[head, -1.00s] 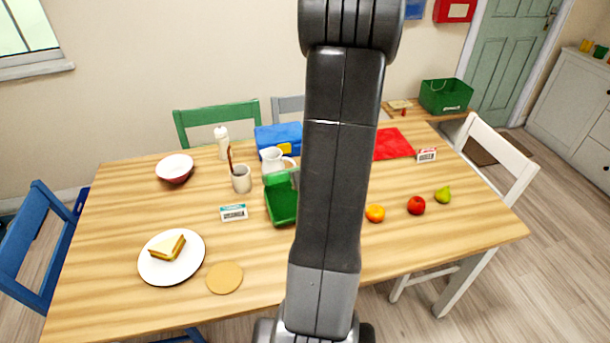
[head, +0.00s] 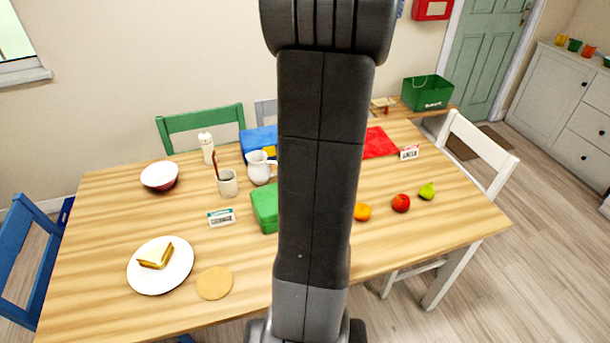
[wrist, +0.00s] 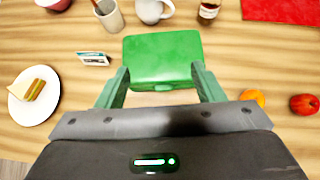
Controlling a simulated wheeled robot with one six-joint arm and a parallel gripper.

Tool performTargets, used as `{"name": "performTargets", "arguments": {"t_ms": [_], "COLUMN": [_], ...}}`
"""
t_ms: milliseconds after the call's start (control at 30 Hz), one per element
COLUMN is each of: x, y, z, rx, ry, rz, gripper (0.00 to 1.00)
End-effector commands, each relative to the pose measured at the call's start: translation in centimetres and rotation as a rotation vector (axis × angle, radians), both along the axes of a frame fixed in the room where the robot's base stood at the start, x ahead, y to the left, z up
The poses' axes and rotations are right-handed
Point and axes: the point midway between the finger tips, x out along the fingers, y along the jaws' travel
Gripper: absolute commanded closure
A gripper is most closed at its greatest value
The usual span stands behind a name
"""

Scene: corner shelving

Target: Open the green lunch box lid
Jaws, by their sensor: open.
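The green lunch box (head: 265,207) stands on the wooden table, partly hidden behind my arm in the head view. In the wrist view the green lunch box (wrist: 162,58) shows a flat, closed-looking lid with a small latch at its near edge. My gripper (wrist: 160,75) is open, with one fingertip near each near corner of the box. Nothing is held between the fingers. I cannot tell whether the fingertips touch the box. My gripper is not visible in the head view.
A white pitcher (head: 260,168), a cup (head: 227,183) and a small label card (head: 221,218) stand near the box. An orange (head: 362,212) and an apple (head: 401,203) lie to its right.

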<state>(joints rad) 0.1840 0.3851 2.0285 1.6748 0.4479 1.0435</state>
Motion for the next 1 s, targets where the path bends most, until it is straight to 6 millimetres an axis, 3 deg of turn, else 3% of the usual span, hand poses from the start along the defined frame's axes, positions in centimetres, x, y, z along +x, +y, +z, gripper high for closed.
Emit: {"name": "performTargets", "arguments": {"t_ms": [100, 400, 1000], "x": [-1.6, -4.3, -4.7], "y": [-0.8, -1.9, -2.1], "z": [1.9, 4.1, 4.3], "rx": [-0.002, -0.001, 0.0], "ry": [-0.003, -0.001, 0.001], "rz": [-0.002, -0.002, 0.0], "gripper": [0.38, 0.38, 0.38]}}
